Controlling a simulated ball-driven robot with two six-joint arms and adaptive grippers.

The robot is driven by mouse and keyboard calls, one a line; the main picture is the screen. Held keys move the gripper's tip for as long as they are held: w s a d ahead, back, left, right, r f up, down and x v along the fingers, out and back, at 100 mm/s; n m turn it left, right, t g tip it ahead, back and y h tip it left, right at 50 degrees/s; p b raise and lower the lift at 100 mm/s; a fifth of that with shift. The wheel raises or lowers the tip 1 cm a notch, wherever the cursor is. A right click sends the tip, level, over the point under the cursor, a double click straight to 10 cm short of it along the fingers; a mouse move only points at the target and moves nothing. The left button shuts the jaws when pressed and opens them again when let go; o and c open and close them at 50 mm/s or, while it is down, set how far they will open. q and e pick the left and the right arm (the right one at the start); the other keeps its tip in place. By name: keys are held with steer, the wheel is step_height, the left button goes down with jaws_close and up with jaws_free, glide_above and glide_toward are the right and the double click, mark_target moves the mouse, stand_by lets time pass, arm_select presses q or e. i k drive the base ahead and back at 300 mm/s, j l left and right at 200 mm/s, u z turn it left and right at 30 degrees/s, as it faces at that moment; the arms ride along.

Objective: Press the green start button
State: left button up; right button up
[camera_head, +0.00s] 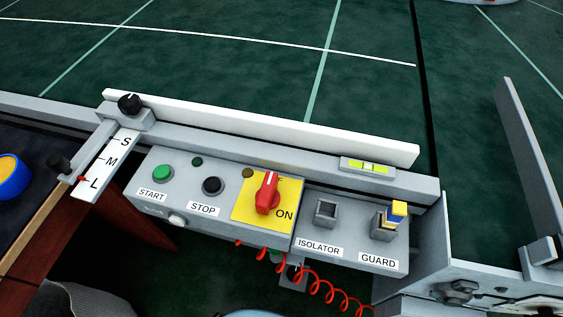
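The green start button (162,173) is a round cap on the left end of the grey control panel (230,225), above the label START (153,195). Nothing covers it. A black stop button (212,186) sits to its right, above the label STOP. Neither of my grippers can be seen in the head view.
A red rotary switch (267,193) on a yellow plate points up, away from ON. The isolator socket (326,211) looks empty; a yellow-and-blue piece (396,213) stands in the guard socket. A red coiled cord (317,286) hangs below. A white rail (260,126) runs behind.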

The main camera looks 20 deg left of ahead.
mark_target(161, 171)
steer(key=j+u, duration=0.15)
steer(key=u, duration=0.2)
steer(key=j+u, duration=0.2)
steer(key=u, duration=0.15)
steer(key=j+u, duration=0.15)
steer(key=u, duration=0.2)
steer(key=i, duration=0.05)
